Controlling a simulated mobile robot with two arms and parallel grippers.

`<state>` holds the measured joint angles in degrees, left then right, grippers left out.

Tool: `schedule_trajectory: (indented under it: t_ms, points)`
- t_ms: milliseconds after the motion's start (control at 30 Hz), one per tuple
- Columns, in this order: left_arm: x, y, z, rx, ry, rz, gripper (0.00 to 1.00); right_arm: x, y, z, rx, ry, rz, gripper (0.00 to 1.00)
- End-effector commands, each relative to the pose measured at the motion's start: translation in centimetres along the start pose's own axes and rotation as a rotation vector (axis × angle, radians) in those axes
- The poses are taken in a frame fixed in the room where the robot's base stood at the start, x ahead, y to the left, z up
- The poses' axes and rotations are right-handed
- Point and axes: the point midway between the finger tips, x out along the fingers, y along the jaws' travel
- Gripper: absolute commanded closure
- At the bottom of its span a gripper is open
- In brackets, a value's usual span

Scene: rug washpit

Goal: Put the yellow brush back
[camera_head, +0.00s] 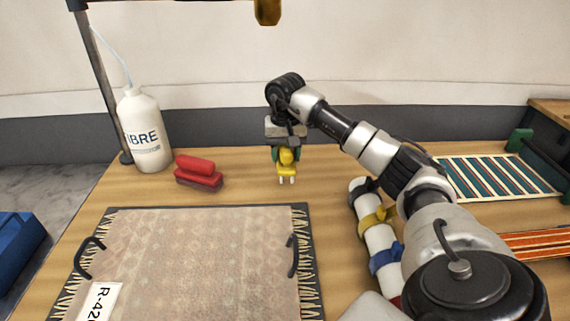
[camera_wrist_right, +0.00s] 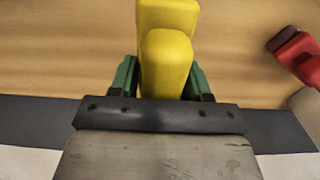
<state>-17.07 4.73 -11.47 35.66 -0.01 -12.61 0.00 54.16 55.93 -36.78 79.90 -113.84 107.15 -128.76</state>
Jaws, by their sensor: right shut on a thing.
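The yellow brush (camera_head: 287,170) is in my right gripper (camera_head: 286,154), over the back middle of the wooden table. It points down, and its pale bristles show at its lower end. In the right wrist view the yellow brush (camera_wrist_right: 168,60) sits between the green fingers of the right gripper (camera_wrist_right: 163,75), which are shut on it. I cannot tell whether the bristles touch the table. My left gripper is not in view.
A rug on a dark board (camera_head: 205,209) lies in front. A white roll with straps (camera_head: 378,240) and a striped rug (camera_head: 495,177) lie right. A dark post (camera_head: 103,75) rises at the left.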

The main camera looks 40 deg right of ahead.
Motion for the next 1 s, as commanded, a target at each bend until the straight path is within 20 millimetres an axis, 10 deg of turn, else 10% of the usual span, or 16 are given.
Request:
schedule_trajectory:
  t_ms: [733,800,1000]
  points:
    - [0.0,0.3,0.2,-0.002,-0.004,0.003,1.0,4.5,-0.1,-0.1,0.0,0.001,0.0,0.75]
    - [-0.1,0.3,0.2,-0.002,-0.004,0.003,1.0,4.5,-0.1,-0.1,0.0,0.001,0.0,0.43]
    - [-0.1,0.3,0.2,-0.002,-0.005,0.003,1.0,4.5,-0.1,-0.1,0.0,0.0,0.0,0.27]
